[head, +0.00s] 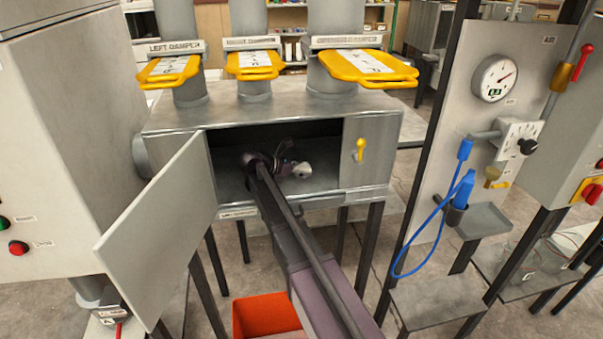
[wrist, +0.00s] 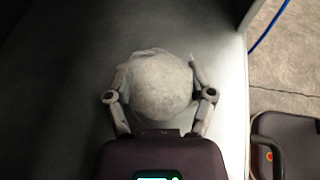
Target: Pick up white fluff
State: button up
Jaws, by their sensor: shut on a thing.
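The white fluff (wrist: 160,85) is a pale, roundish clump between the fingers of my gripper (wrist: 158,88) in the wrist view. My gripper is shut on it, with a finger against each side. In the head view my gripper (head: 289,168) is inside the open grey metal box (head: 270,118), near the right part of its opening. A small bit of the white fluff (head: 301,170) shows at the fingertips there. I cannot tell whether the fluff touches the box floor.
The box door (head: 160,235) hangs open to the left. A yellow latch (head: 361,150) is on the right front panel. Yellow damper handles (head: 374,67) stick out above the box. An orange-red bin (head: 265,316) stands below on the floor. A blue hose (head: 425,225) hangs at right.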

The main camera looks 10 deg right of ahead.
aim_at(303, 166)
jog(key=shift+r, duration=0.15)
notch_tip(303, 166, up, 4)
jog(key=p, duration=0.4)
jog(key=shift+f, duration=0.25)
jog(key=w+a, duration=0.1)
jog(key=w, duration=0.5)
jog(key=w+a, duration=0.1)
jog(key=w, duration=0.4)
jog(key=w+a, duration=0.1)
jog(key=w, duration=0.5)
jog(key=shift+w+a+f, duration=0.2)
jog(key=shift+w+a, duration=0.1)
jog(key=shift+w, duration=0.05)
jog(key=shift+s, duration=0.1)
